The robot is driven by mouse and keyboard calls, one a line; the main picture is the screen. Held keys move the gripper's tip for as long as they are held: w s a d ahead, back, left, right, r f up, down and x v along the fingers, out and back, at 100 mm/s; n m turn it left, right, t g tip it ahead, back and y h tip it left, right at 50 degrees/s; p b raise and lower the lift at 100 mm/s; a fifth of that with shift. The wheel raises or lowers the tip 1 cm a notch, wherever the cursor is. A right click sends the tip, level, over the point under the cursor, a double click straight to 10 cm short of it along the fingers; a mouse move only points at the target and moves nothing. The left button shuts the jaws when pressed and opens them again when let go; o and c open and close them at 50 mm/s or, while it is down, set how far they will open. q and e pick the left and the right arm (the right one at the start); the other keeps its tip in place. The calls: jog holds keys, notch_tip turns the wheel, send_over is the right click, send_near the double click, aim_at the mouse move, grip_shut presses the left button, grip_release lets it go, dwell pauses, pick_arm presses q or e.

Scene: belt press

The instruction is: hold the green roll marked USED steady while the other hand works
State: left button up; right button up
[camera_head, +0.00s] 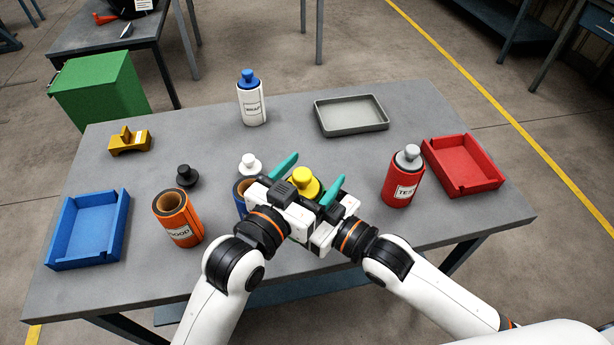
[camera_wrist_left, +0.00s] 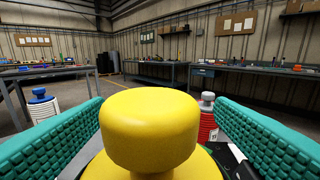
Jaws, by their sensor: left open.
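No green roll and no USED label shows in either view. A yellow knob (camera_head: 303,180) stands between the teal fingers of my left gripper (camera_head: 316,168), which is open around it. In the left wrist view the yellow knob (camera_wrist_left: 150,125) fills the middle, a pad on each side; a wider yellow part shows below it. Whatever is under the knob is hidden by the gripper bodies. My right arm comes in from the right, and its hand (camera_head: 326,236) meets the same spot. Its fingers are hidden.
On the grey table (camera_head: 330,155) are an orange roll (camera_head: 178,220), a partly hidden blue roll (camera_head: 240,190), a red bottle-like roll (camera_head: 404,180), a white one (camera_head: 251,104), black (camera_head: 186,175) and white (camera_head: 250,163) plugs, and blue (camera_head: 88,229), grey (camera_head: 351,116) and red (camera_head: 463,165) trays.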

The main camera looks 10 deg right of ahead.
pick_arm(q)
jog(key=c, duration=1.2)
jog(key=shift+r, duration=0.1)
jog(key=shift+r, duration=1)
